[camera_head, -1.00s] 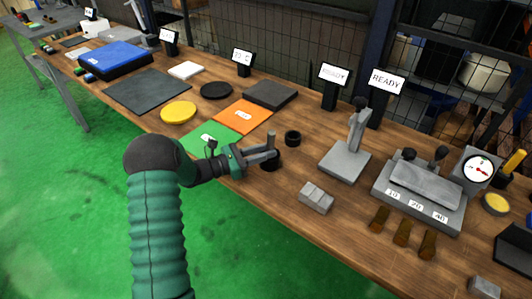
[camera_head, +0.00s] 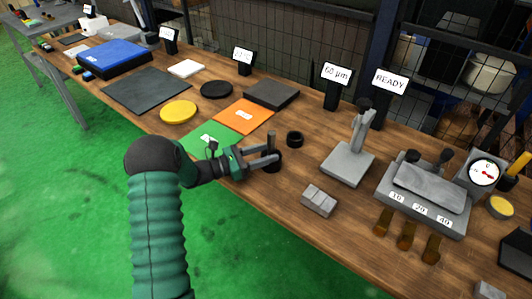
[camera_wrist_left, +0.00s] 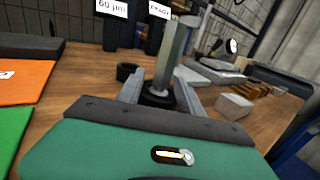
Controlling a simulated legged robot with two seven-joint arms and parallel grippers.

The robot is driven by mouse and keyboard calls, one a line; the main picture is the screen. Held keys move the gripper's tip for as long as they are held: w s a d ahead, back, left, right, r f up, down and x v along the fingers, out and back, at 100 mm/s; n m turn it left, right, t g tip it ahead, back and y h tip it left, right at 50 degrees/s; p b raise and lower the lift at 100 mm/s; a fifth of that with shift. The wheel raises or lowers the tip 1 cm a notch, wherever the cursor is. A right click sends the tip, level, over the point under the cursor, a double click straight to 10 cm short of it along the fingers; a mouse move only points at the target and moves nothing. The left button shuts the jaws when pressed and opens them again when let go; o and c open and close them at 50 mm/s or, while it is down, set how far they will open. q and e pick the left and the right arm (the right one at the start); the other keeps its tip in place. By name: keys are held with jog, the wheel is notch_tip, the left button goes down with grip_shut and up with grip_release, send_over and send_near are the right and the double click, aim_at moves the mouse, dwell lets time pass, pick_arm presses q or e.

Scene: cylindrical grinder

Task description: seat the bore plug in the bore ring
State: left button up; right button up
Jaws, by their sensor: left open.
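The bore plug (camera_head: 271,140) appears as a grey upright rod; it also shows in the left wrist view (camera_wrist_left: 172,52). Its lower end meets a dark round ring (camera_wrist_left: 157,98), probably the bore ring, on the wooden bench. I cannot tell how deep it sits, as the fingers and gripper body hide part of the join. My left gripper (camera_head: 268,158) is open, low over the bench, with its fingers on either side of the rod and ring. A second black ring (camera_head: 294,139) lies apart, just behind; it also shows in the wrist view (camera_wrist_left: 126,71). My right gripper is not in view.
A grey stepped block (camera_head: 319,201) lies to the right, near the bench's front edge. A grey stand (camera_head: 347,164) is behind it. Green (camera_head: 211,139) and orange (camera_head: 244,117) mats lie left and behind. Bare wood surrounds the ring on its right.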

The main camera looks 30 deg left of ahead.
pick_arm(q)
jog(key=v, duration=1.2)
jog(key=shift+r, duration=0.1)
